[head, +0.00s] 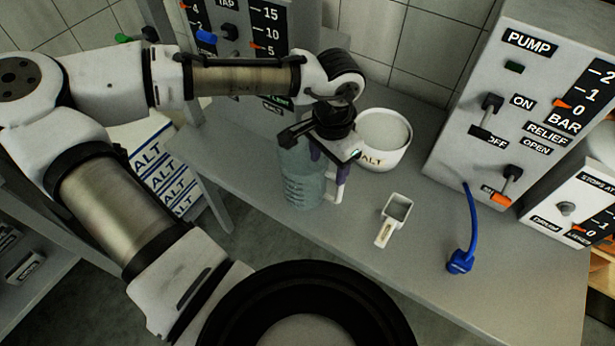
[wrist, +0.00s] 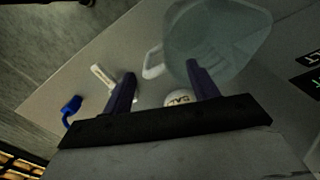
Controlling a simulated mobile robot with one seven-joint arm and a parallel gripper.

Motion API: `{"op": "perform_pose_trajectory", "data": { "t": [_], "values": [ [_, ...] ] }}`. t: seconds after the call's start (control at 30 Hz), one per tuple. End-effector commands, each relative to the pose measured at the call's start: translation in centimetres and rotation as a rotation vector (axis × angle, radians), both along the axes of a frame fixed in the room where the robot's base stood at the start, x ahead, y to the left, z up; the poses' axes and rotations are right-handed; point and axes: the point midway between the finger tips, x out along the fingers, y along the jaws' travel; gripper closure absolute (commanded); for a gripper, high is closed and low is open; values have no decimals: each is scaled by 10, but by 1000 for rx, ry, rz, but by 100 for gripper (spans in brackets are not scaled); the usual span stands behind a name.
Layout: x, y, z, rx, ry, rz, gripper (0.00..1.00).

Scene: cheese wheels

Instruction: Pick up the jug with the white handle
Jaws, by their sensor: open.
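The jug (head: 303,180) is clear, bluish and upright on the grey bench, with graduation marks on its side. Its white handle (head: 336,193) faces right in the head view. In the wrist view the jug (wrist: 215,35) fills the top right, and its handle (wrist: 152,63) shows between and just beyond the fingertips. My gripper (head: 329,167) is open and points down at the jug's handle side. In the wrist view its two dark purple fingers (wrist: 160,70) are spread with nothing gripped. I cannot tell whether a finger touches the jug.
A white salt tub (head: 385,155) stands close behind the handle side. A white scoop (head: 393,217) lies to the right, and a blue plug on a cord (head: 461,260) farther right. The pump panel (head: 520,110) stands at the back right. The bench front between them is clear.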

Motion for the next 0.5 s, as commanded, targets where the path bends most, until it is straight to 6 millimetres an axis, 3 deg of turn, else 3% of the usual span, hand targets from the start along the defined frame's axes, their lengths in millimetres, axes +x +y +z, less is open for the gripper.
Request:
{"op": "perform_pose_trajectory", "data": {
  "t": [0.1, 0.33, 0.5],
  "values": [
    [0, -1, -19, -1, 1, -2, 41],
    [0, 0, -33, 0, -1, -2, 41],
    [0, 0, -55, 1, -1, -3, 41]
  ]
}}
